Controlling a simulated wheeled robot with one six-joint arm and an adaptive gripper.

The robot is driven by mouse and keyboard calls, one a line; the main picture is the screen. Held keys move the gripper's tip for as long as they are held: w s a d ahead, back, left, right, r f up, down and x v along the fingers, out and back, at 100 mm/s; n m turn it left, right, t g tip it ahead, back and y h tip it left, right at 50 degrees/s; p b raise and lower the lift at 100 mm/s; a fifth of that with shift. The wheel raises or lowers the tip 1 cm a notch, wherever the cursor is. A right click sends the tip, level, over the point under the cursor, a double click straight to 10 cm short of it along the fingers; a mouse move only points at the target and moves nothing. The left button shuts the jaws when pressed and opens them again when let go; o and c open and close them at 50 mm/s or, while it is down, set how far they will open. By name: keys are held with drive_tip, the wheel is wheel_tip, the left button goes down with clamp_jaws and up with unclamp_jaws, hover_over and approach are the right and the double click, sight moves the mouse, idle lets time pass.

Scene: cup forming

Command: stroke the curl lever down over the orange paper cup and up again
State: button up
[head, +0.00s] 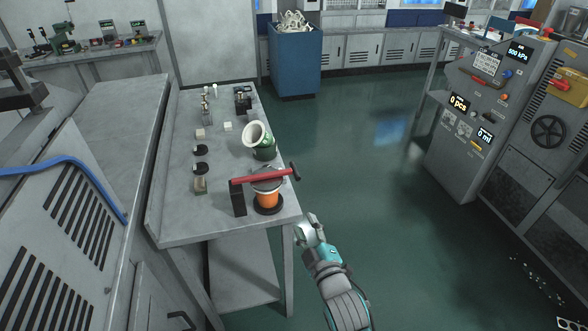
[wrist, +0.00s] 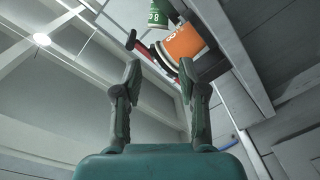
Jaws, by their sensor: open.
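The orange paper cup (head: 267,201) stands upright on a dark round base near the front end of the bench. My gripper (head: 309,228) is open and empty, below and right of the handle, off the bench edge. In the wrist view the open fingers (wrist: 160,76) point toward the cup (wrist: 183,42) and lever (wrist: 152,60), apart from both.
Small dark discs and blocks lie along the bench. A control cabinet (head: 470,130) stands at right. The green floor (head: 350,150) between is clear.

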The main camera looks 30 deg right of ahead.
drive_tip(key=n+h, duration=0.1)
approach(294, 166)
drive_tip(key=x, duration=0.6)
drive_tip(key=f+x, duration=0.1)
drive_tip(key=x, duration=0.3)
drive_tip(key=shift+r, duration=0.1)
clamp_jaws()
